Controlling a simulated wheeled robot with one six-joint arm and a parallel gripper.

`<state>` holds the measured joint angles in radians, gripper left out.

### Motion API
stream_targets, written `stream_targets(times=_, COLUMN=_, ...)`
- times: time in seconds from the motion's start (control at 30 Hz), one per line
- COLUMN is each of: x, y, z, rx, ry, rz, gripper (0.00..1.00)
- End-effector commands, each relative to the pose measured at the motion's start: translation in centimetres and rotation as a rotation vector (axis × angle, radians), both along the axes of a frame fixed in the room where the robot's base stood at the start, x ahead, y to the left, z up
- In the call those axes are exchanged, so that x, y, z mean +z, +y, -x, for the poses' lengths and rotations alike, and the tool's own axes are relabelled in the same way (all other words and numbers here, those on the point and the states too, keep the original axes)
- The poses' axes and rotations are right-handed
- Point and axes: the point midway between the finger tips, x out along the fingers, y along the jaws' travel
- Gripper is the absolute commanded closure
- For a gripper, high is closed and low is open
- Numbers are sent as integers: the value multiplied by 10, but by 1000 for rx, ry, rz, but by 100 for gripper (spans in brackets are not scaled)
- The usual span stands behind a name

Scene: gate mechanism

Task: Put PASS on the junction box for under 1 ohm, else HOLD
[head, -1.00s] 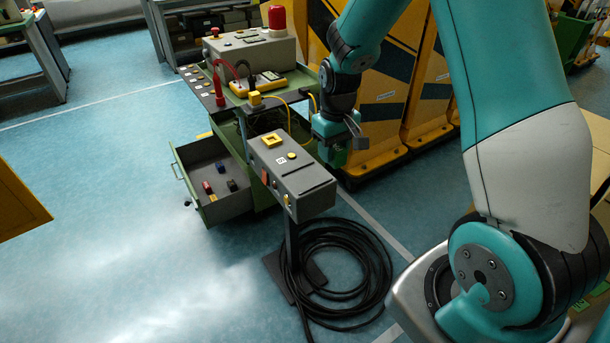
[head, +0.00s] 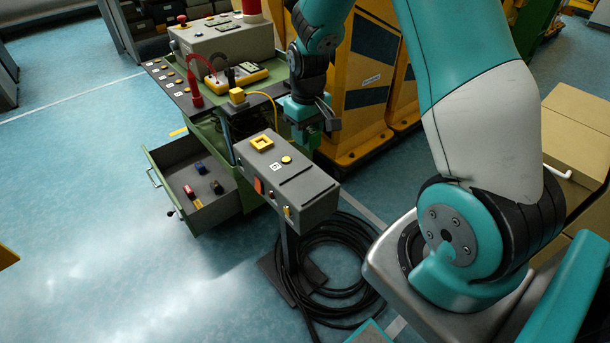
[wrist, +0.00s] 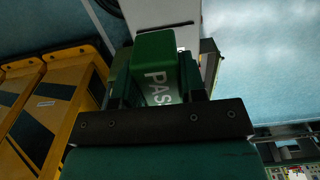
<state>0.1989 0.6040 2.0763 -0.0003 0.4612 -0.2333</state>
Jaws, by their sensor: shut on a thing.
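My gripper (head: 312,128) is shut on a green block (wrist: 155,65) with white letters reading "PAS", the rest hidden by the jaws. It is held in the air near the right side of the green cart, behind a grey box on a post (head: 290,190). That box has a yellow square frame (head: 262,142) on its top and a yellow button beside it. I cannot tell for sure whether this is the junction box. A yellow meter (head: 238,77) lies on the cart with a red probe (head: 195,92) near it; its reading is too small to tell.
The cart's open drawer (head: 190,210) holds several small coloured blocks. A grey box with a red button (head: 222,42) stands on the cart. Black cable (head: 345,290) coils on the floor around the post. Yellow panels (head: 365,85) stand behind my gripper; cardboard boxes (head: 575,125) are at right.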

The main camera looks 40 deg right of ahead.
Motion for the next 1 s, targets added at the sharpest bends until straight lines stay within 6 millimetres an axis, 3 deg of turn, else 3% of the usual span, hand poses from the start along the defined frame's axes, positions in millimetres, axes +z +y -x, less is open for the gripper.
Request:
stream_targets(times=0.2, x=-64, y=0, z=2, rx=0, ry=8, rz=-2, gripper=86)
stream_targets(times=0.33, x=-91, y=0, z=1, rx=0, ry=4, rz=-1, gripper=86)
stream_targets(times=0.8, x=-144, y=0, z=0, rx=0, ry=1, rz=0, gripper=86)
stream_targets(times=1.0, x=-146, y=0, z=0, rx=0, ry=-1, rz=0, gripper=86)
